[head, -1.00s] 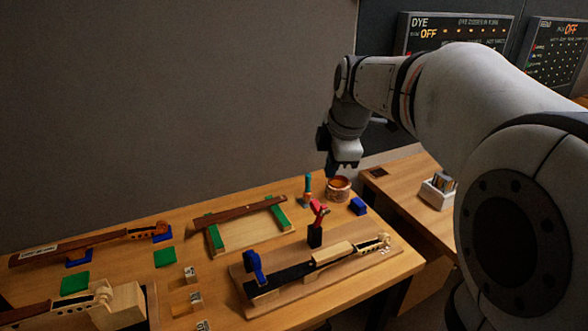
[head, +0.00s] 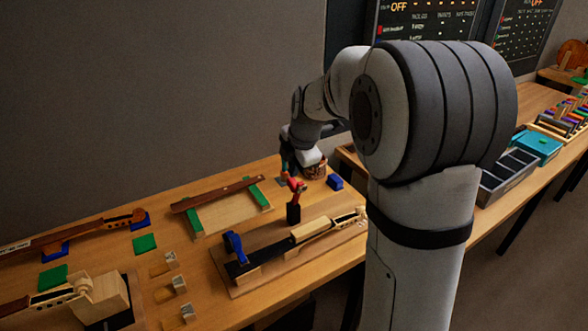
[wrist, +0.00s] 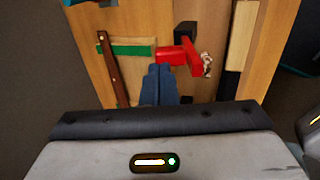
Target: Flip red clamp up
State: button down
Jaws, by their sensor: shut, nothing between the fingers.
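The red clamp (head: 297,186) stands on a black block (head: 293,213) beside a violin neck (head: 315,228) on a wooden board. In the wrist view the red clamp (wrist: 174,54) shows just beyond the fingertips, with its black block (wrist: 187,32) behind it. My gripper (wrist: 159,69) is shut and empty, its blue fingers pointing at the clamp's left part. I cannot tell whether they touch it. In the head view my gripper hangs just above and behind the clamp, and its fingertips are hard to make out there.
A blue clamp (head: 235,248) stands at the other end of the neck. A wooden frame with green pads (head: 257,194) and a dark strip (head: 215,194) lies to the left. A brown pot (head: 315,168) and a blue block (head: 334,182) are close by on the right.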

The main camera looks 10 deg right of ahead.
jog(key=shift+x, duration=0.95)
